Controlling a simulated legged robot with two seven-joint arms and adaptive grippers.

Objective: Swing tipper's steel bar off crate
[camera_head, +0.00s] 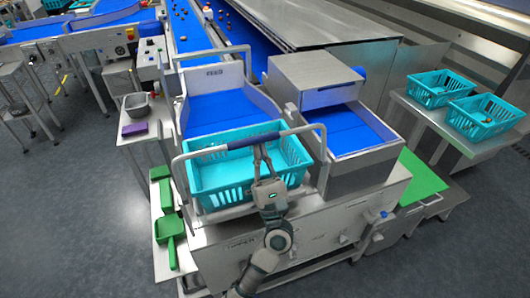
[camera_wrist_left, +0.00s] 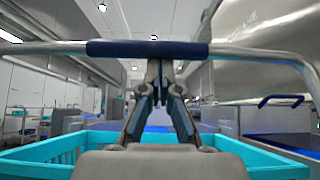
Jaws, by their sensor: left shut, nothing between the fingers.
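The tipper's steel bar (camera_head: 305,129) crosses above the front part of the turquoise crate (camera_head: 222,172), with a dark blue sleeve (camera_head: 252,141) at its middle. In the left wrist view the bar (camera_wrist_left: 50,47) runs across the upper picture, its sleeve (camera_wrist_left: 120,48) straight ahead. My left gripper (camera_head: 261,153) is over the crate's front right part, fingers pointing at the sleeve. In the wrist view its fingertips (camera_wrist_left: 160,66) come together just under the sleeve, shut and empty; whether they touch it I cannot tell. The crate looks empty. My right gripper is not in view.
A blue chute (camera_head: 220,108) lies behind the crate. A steel hood (camera_head: 310,75) and second blue chute stand right of it. Two turquoise baskets (camera_head: 436,90) sit on a right-hand table. Green scoops (camera_head: 168,228) and a grey tub (camera_head: 137,105) are at left. Floor at left is clear.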

